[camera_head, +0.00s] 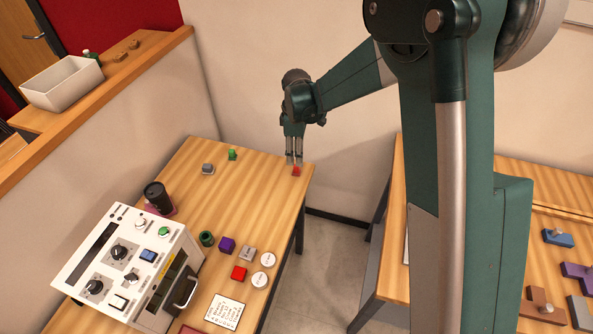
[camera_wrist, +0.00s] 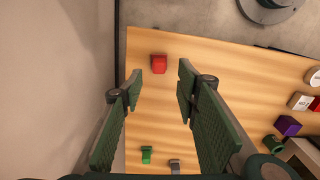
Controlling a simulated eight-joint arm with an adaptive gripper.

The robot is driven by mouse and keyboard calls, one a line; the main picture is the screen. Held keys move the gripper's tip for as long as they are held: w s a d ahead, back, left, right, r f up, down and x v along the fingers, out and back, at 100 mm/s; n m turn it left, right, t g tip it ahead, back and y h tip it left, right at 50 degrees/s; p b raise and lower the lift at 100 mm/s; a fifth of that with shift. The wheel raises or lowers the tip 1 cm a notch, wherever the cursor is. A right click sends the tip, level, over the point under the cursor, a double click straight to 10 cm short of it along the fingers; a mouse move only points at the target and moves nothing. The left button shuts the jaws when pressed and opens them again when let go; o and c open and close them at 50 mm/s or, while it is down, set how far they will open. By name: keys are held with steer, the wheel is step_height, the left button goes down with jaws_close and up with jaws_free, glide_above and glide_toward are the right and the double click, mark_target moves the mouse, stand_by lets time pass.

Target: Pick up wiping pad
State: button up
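A small red block (camera_head: 296,171) lies near the far right corner of the table, and no label shows whether it is the wiping pad. In the wrist view the red block (camera_wrist: 159,64) appears just beyond the fingertips, near the line between them. My gripper (camera_head: 294,161) points down over that corner, close to the red block. In the wrist view my gripper (camera_wrist: 160,84) is open with nothing between its fingers. A grey piece (camera_head: 208,169) and a green piece (camera_head: 232,155) lie to the left on the same table.
A white control box (camera_head: 128,262) with knobs and a dark cup (camera_head: 157,197) stand on the left of the table (camera_head: 255,200). A purple cube (camera_head: 227,244), another red block (camera_head: 239,273) and white discs lie nearer. A wall borders the left side.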

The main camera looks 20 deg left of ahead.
mark_target(296, 169)
stand_by(0.3)
steer(key=shift+f, duration=1.3)
steer(key=shift+w+f+b, duration=0.1)
steer(key=shift+f+b, duration=0.35)
steer(key=shift+f, duration=2.15)
steer(key=shift+c, duration=0.3)
steer(key=c, duration=0.8)
